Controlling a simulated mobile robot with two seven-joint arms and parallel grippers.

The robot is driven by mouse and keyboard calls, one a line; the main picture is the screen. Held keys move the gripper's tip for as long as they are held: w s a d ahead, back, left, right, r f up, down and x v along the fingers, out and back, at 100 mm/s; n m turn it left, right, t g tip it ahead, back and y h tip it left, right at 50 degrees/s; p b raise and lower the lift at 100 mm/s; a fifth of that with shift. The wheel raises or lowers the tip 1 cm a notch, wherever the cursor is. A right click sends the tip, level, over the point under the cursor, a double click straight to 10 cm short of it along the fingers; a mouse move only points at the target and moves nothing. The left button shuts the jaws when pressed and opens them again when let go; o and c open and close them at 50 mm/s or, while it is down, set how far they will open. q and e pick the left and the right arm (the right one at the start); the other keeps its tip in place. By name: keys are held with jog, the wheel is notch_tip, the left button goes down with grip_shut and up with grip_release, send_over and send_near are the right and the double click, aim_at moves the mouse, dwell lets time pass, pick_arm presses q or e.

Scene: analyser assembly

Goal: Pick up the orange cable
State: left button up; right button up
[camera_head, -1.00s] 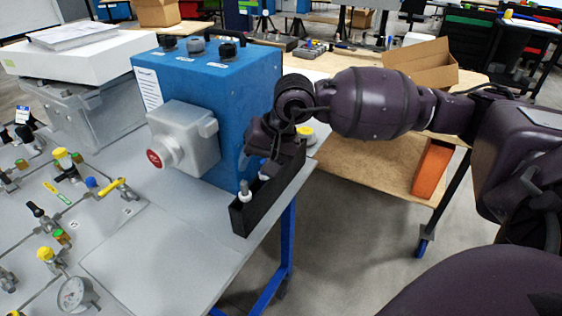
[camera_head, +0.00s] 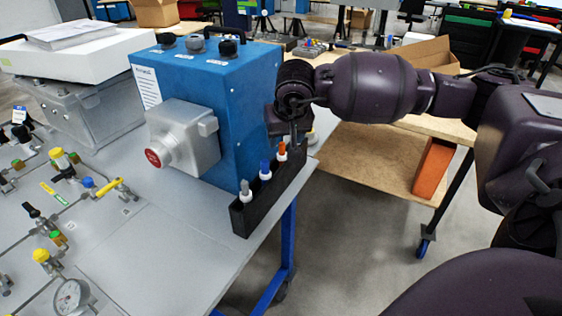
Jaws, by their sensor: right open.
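The orange cable (camera_head: 282,151) stands upright in the black holder (camera_head: 246,217) at the table edge. It is the farthest of three connectors in a row. The blue one (camera_head: 265,169) is in the middle and the grey-white one (camera_head: 245,190) is nearest. My right gripper (camera_head: 293,139) is just above and beside the orange cable's top, pointing down. It is open, though its fingers are small and hard to make out. I cannot tell whether it touches the cable. My left gripper is not in view.
The blue analyser box (camera_head: 240,110) with a grey front unit and red button (camera_head: 153,158) stands close left of the holder. A valve-and-pipe panel with a gauge (camera_head: 71,296) lies at left. A wooden table (camera_head: 370,160) stands behind my right arm.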

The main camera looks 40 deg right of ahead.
aim_at(283, 145)
jog(key=x, duration=0.5)
jog(key=shift+a+f+b, duration=0.1)
jog(key=shift+a+b, duration=0.1)
jog(key=shift+b, duration=0.2)
jog(key=shift+s, duration=0.1)
jog(key=c, duration=0.9)
